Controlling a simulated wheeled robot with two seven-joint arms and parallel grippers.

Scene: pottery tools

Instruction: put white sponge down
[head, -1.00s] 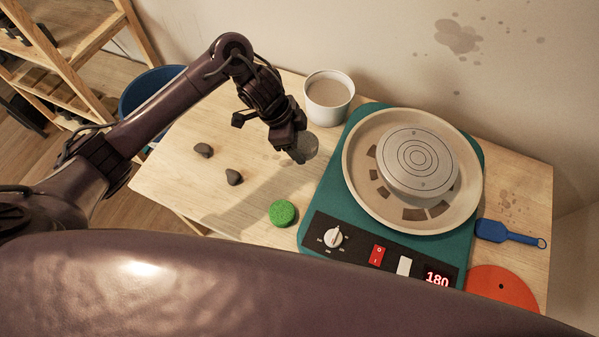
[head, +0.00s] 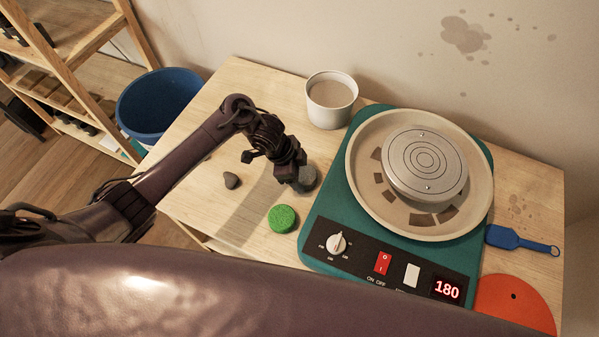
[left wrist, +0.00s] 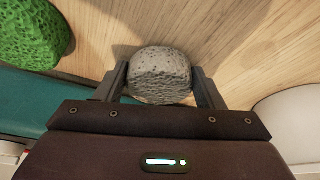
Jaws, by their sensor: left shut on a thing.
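The white sponge (head: 308,179) looks grey and porous in this light. It is a short round block, partly hidden by my left gripper (head: 297,176) in the head view. The left wrist view shows the sponge (left wrist: 160,76) between the two fingers of my left gripper (left wrist: 161,88), which is shut on it. The sponge is low over the wooden table (head: 256,90), left of the wheel's teal base; I cannot tell whether it touches the wood. My right gripper is not in view.
A green sponge (head: 282,219) lies just in front of my left gripper. The pottery wheel's teal base (head: 327,208) is close on the right. A white cup (head: 331,102) stands behind. A dark lump (head: 231,180) lies left. A blue bucket (head: 158,104) stands beyond the table's left edge.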

